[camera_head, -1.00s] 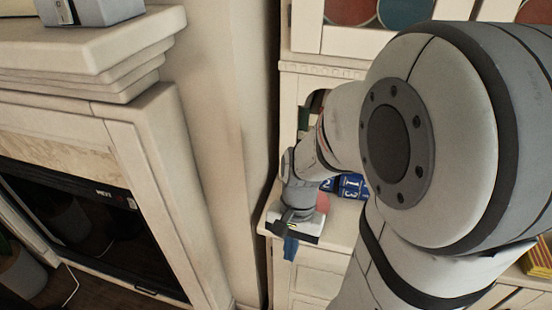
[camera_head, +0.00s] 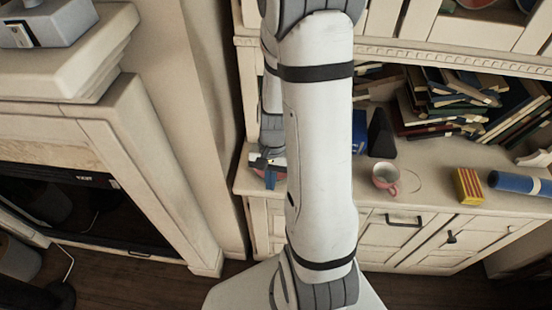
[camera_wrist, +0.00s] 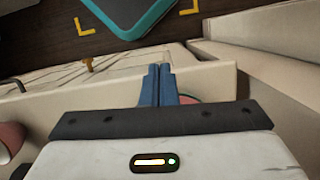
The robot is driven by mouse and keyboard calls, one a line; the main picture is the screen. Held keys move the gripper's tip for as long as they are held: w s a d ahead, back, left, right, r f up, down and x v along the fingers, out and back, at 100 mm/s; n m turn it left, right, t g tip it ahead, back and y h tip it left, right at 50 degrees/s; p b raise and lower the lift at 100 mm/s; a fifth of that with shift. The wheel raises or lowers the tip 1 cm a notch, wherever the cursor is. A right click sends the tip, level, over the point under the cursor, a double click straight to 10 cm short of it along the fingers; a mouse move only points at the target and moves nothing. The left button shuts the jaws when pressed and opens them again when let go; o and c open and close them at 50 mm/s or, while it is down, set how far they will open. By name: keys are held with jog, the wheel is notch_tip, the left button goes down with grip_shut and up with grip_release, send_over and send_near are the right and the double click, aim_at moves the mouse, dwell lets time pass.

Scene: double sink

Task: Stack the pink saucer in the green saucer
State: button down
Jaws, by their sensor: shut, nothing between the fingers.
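My gripper (camera_head: 271,180) is at the left end of the cabinet top, partly behind my own arm. Its blue fingers (camera_wrist: 157,84) are shut together and empty in the wrist view, near the cabinet's edge. A pink rounded edge (camera_wrist: 188,99), perhaps the pink saucer, shows just right of the fingers, mostly hidden behind the gripper body. I cannot tell whether they touch. I cannot make out the green saucer in either view; my arm covers part of the cabinet top.
Books (camera_head: 450,105) pile behind. A wall and fireplace (camera_head: 150,170) stand close on the left.

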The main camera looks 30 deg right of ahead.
jog(key=w+d+p, duration=0.1)
jog(key=w+d, duration=0.1)
jog(key=w+d+p, duration=0.1)
jog(key=w+d, duration=0.1)
jog(key=w, duration=0.1)
jog(key=w+d, duration=0.3)
jog(key=shift+w+f+p, duration=0.1)
jog(key=shift+w+p, duration=0.15)
jog(key=shift+p, duration=0.15)
jog(key=x, duration=0.4)
jog(key=shift+w+d+f, duration=0.15)
jog(key=shift+w+f, duration=0.15)
jog(key=shift+f, duration=0.15)
jog(key=shift+s+r+p, duration=0.1)
jog(key=shift+s+p, duration=0.1)
jog(key=shift+p, duration=0.35)
jog(key=shift+s+a, duration=0.2)
jog(key=shift+a, duration=0.1)
jog(key=shift+s+a+f+b, duration=0.2)
jog(key=shift+s+a+b, duration=0.4)
jog(key=shift+s, duration=0.1)
jog(key=shift+s+r, duration=0.1)
jog(key=shift+r, duration=0.05)
